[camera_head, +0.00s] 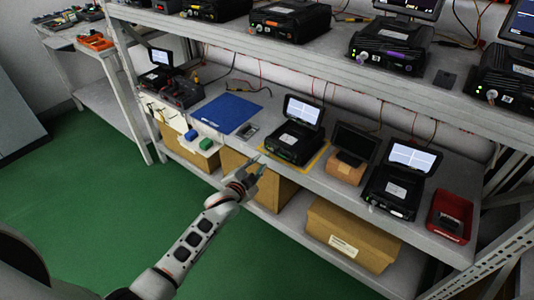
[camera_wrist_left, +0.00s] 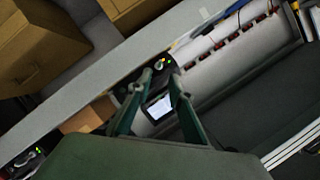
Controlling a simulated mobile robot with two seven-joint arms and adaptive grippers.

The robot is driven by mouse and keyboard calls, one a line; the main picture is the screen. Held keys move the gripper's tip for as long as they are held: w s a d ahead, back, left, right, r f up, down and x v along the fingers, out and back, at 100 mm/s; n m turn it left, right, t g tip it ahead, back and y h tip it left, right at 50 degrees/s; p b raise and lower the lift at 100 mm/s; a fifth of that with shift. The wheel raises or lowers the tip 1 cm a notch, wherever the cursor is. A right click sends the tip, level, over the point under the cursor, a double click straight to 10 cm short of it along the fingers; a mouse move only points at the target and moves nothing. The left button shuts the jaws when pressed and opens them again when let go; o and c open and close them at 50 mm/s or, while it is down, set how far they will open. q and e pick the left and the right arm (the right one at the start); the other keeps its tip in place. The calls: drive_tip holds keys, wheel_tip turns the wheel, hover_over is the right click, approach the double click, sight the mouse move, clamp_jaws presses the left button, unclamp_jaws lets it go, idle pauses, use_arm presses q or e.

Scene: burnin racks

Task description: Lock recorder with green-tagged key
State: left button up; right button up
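The recorder (camera_head: 288,146), a black box with a lit screen, sits on a yellow mat (camera_head: 322,153) on the middle shelf. My left gripper (camera_head: 257,164) is just in front of its left front corner, at the shelf edge. My right gripper is out of view.
A blue mat (camera_head: 227,113) lies left of the recorder. To the right are a dark screen on a brown box (camera_head: 346,168), another recorder (camera_head: 395,190) and a red bin (camera_head: 449,218). The upper shelf (camera_head: 330,68) overhangs. Cardboard boxes (camera_head: 350,236) stand below.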

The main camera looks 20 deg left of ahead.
use_arm(q)
drive_tip(key=b+x, duration=0.2)
drive_tip(key=x, duration=0.4)
drive_tip(key=shift+w+d+f, duration=0.1)
drive_tip(key=shift+w+f, duration=0.1)
drive_tip(key=shift+w, duration=0.05)
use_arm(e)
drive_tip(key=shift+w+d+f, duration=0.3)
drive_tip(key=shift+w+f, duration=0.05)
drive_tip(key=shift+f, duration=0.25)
use_arm(q)
drive_tip(key=shift+r, duration=0.1)
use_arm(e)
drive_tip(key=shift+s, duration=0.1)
use_arm(q)
clamp_jaws()
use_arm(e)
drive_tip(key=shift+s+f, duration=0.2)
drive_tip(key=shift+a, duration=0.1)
